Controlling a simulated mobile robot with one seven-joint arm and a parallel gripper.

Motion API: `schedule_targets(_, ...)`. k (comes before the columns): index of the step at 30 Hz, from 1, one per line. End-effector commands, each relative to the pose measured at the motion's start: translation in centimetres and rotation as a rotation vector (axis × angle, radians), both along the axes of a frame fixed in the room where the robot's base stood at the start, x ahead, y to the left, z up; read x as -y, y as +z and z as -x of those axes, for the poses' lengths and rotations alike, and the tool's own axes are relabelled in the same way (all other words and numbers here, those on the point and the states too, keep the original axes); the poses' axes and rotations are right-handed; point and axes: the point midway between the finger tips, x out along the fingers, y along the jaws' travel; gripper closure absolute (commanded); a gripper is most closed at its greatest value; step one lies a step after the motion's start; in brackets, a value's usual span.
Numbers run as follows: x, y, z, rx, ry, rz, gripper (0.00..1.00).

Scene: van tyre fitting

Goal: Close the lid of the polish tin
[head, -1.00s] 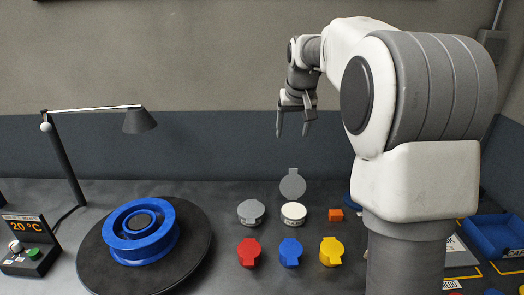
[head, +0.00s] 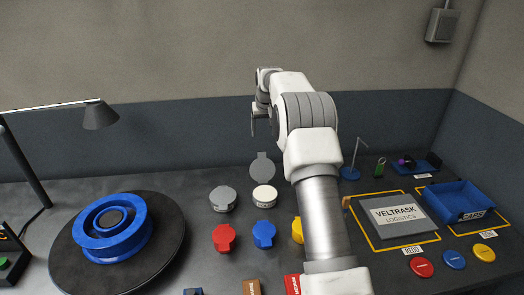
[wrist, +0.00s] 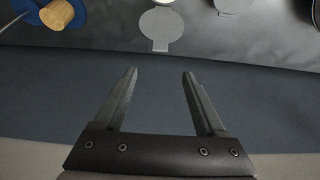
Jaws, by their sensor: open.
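The polish tin (head: 264,198) is open on the bench, with a whitish top showing. Its round grey lid (head: 263,166) stands raised at the back of the tin, with a small tab at its outer edge. In the wrist view the lid (wrist: 160,26) shows near the top middle, with only a sliver of the tin (wrist: 165,2) at the frame edge. My gripper (head: 263,132) is open and empty, in the air above and apart from the lid. In the wrist view the fingers (wrist: 160,73) are spread, with nothing between them.
A closed grey tin (head: 222,199) stands left of the polish tin. Red (head: 223,238), blue (head: 264,234) and yellow (head: 297,231) lidded containers stand in front. A turntable (head: 165,245) with a blue wheel is left. A blue stand (head: 349,173) is right. The wall (head: 170,130) rises behind.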

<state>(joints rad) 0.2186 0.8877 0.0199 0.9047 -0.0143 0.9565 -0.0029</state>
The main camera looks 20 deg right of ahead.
Motion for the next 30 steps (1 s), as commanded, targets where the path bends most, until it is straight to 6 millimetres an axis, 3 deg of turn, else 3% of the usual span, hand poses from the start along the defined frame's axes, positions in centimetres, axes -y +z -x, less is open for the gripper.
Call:
schedule_targets(6,0.3,-4.2,-1.7,-0.003,0.000,-0.001,0.28)
schedule_targets(16,0.7,-9.2,-3.7,-0.002,0.000,0.000,0.28)
schedule_targets(22,0.9,-10.9,-4.4,0.000,0.001,0.000,0.28)
schedule_targets(30,0.9,-11.6,-4.7,0.000,0.001,0.000,0.28)
